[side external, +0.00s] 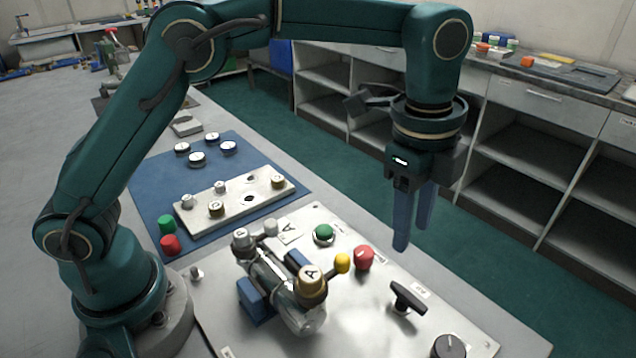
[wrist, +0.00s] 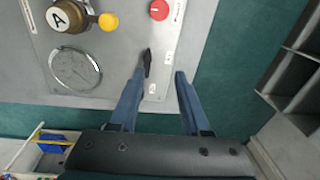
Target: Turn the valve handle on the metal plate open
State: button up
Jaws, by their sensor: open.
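The valve handle (side external: 407,298) is a black bar on a short stem, standing on the light grey metal plate (side external: 365,325). In the wrist view the handle (wrist: 147,62) shows as a narrow dark bar near the left fingertip. My gripper (side external: 411,236) is open and empty, fingers pointing down, and is above the handle in the side view. In the wrist view the gripper (wrist: 160,75) has its two blue fingers apart, with bare plate between the tips.
A brass-capped valve body marked A (side external: 311,284), a yellow knob (side external: 342,263), a red knob (side external: 364,257) and a green button (side external: 324,233) stand on the plate. A dark round knob (side external: 449,346) is near its front edge. A round glass gauge (wrist: 75,68) is left of the handle.

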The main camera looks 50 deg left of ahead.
jog(key=g, duration=0.1)
send_over(403, 290)
jog(key=shift+m, duration=0.3)
notch_tip(403, 290, down, 5)
jog(key=shift+d, duration=0.1)
jog(key=shift+f, duration=2.05)
jog(key=shift+c, duration=0.4)
grip_shut()
